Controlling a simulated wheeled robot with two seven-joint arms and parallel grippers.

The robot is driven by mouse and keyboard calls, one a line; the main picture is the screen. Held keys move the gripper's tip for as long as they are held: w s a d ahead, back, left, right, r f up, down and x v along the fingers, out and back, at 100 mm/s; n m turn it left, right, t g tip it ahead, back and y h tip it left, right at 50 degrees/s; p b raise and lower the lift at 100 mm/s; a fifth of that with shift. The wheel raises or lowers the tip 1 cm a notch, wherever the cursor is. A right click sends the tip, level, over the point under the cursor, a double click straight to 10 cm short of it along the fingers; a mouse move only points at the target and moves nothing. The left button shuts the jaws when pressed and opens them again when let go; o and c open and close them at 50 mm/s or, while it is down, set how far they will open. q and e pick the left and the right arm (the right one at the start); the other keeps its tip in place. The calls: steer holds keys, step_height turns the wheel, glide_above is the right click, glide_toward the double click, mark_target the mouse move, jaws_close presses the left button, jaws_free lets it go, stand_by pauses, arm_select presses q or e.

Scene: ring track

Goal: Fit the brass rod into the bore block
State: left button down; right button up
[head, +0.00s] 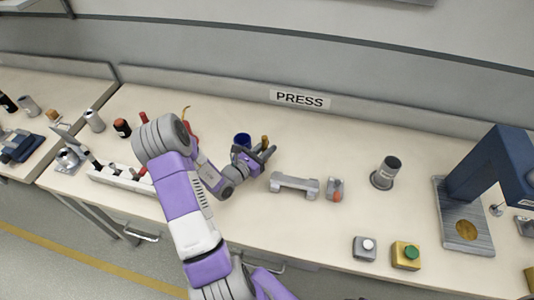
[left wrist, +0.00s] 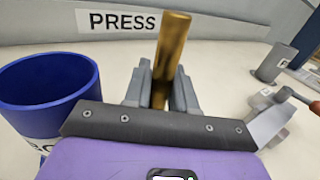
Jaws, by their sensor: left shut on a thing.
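The brass rod (head: 265,140) stands roughly upright in my left gripper (head: 262,154), which is shut on it above the bench. In the left wrist view the rod (left wrist: 172,45) rises from between the two grey fingers (left wrist: 155,88), leaning slightly right, its lower part hidden by the gripper. No part is clearly marked as the bore block. A grey upright cylinder with a dark top (head: 385,173) stands on the bench to the right of the gripper, apart from it, and may be it; I cannot tell. My right gripper is out of view.
A blue cup (head: 242,140) stands close beside the left gripper. A grey two-ended cradle (head: 294,185) and a small orange-tipped grey piece (head: 334,189) lie to its right. Buttons (head: 405,255) sit at the front, a dark blue press (head: 492,170) at far right. A white rack (head: 120,178) is left.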

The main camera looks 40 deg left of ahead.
arm_select(q)
steer(key=shift+f, duration=0.8)
steer(key=shift+f, duration=0.1)
steer(key=c, duration=0.9)
jaws_free()
